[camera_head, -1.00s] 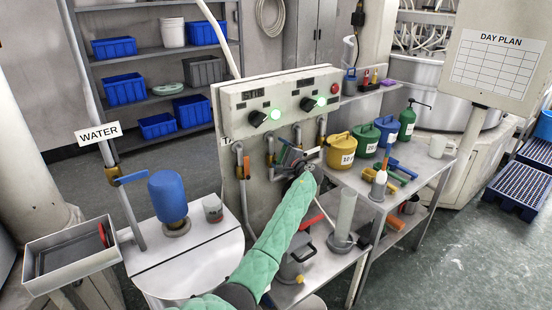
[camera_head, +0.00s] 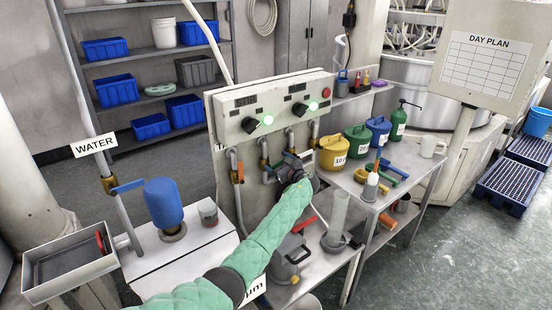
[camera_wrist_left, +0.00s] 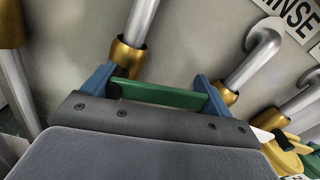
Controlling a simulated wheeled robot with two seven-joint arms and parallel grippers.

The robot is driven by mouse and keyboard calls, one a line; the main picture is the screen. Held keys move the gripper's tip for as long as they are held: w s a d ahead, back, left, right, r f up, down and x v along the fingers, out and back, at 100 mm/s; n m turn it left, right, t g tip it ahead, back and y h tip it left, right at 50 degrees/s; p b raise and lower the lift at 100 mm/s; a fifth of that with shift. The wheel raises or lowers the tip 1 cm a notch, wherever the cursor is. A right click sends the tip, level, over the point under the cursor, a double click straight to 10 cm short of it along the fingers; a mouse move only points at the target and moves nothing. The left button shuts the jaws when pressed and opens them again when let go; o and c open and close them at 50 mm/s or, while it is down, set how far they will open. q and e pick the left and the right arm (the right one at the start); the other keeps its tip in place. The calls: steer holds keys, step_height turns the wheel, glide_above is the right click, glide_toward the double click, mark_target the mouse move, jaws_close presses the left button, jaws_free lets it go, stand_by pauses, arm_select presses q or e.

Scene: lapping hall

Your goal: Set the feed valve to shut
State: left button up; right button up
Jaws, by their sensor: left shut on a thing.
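My left gripper (camera_head: 283,165) reaches the pipes on the front of the control panel (camera_head: 222,112). In the left wrist view its two blue fingers (camera_wrist_left: 158,88) close on the two ends of a green valve lever (camera_wrist_left: 165,94). The lever lies crosswise between the fingers, in front of a brass valve body (camera_wrist_left: 127,58) on a grey pipe. A label for this valve does not show, so I cannot read whether it is the feed valve. In the head view the gripper and hand mostly hide the lever. My right gripper is not in view.
An orange-handled valve (camera_head: 237,172) is left of my gripper. A second brass fitting (camera_wrist_left: 228,93) is close beside the right finger. A RINSE label (camera_wrist_left: 297,15) is above right. Below are a shelf with a grey can (camera_head: 290,258) and a clear cylinder (camera_head: 337,215). Yellow, green and blue cans stand right.

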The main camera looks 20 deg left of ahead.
arm_select(q)
steer(key=shift+f+m+p, duration=0.45)
steer(key=shift+f+m, duration=0.05)
steer(key=shift+m, duration=0.6)
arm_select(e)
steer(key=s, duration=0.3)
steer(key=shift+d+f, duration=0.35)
arm_select(q)
steer(key=o, duration=1.2)
steer(key=shift+o, duration=0.2)
steer(key=shift+d, duration=0.1)
steer(key=shift+s+d, duration=0.1)
steer(key=shift+d, duration=0.05)
steer(key=b+v, duration=0.2)
steer(key=v, duration=0.3)
steer(key=shift+s+d+f+b, duration=0.15)
steer(key=shift+s+d+b, duration=0.05)
steer(key=shift+d+b, duration=0.15)
steer(key=shift+v, duration=0.75)
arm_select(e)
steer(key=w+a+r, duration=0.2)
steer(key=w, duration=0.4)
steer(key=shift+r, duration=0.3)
